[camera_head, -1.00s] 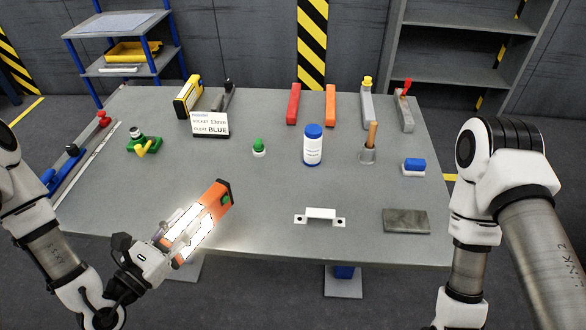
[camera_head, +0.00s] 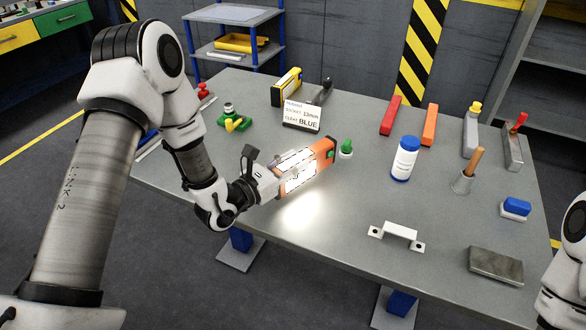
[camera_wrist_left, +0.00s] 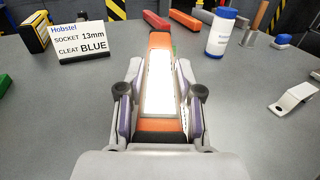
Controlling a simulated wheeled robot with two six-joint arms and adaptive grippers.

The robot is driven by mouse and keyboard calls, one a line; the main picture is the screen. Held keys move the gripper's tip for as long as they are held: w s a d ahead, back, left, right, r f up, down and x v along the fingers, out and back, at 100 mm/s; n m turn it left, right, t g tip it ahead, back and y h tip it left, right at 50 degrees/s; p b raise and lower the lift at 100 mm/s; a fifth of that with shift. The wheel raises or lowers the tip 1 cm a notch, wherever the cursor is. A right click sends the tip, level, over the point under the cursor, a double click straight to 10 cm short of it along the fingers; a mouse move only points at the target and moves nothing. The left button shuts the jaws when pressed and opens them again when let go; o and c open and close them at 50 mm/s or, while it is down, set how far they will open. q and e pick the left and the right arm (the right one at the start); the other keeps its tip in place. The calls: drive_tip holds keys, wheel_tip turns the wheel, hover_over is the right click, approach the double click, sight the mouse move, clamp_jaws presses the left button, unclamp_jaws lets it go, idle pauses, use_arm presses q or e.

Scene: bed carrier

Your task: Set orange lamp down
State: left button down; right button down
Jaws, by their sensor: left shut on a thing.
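In the left wrist view, the lamp (camera_wrist_left: 160,78) lies lengthwise between the two fingers (camera_wrist_left: 159,105), pointing away. A bright glow falls on the table beside it; I cannot tell whether the lamp touches the tabletop. My right gripper is out of view; only part of that arm shows at the right edge.
A green knob (camera_head: 346,148) stands just past the lamp's far end. Behind are a sign card (camera_head: 302,115) and a yellow-black box (camera_head: 286,88). Bare tabletop lies between lamp and handle.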

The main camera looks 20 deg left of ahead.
use_arm(q)
wheel_tip(320, 180, down, 2)
drive_tip(key=shift+f, duration=0.1)
drive_tip(key=c, duration=0.8)
unclamp_jaws()
drive_tip(key=shift+f, duration=0.1)
drive_tip(key=shift+o, duration=0.2)
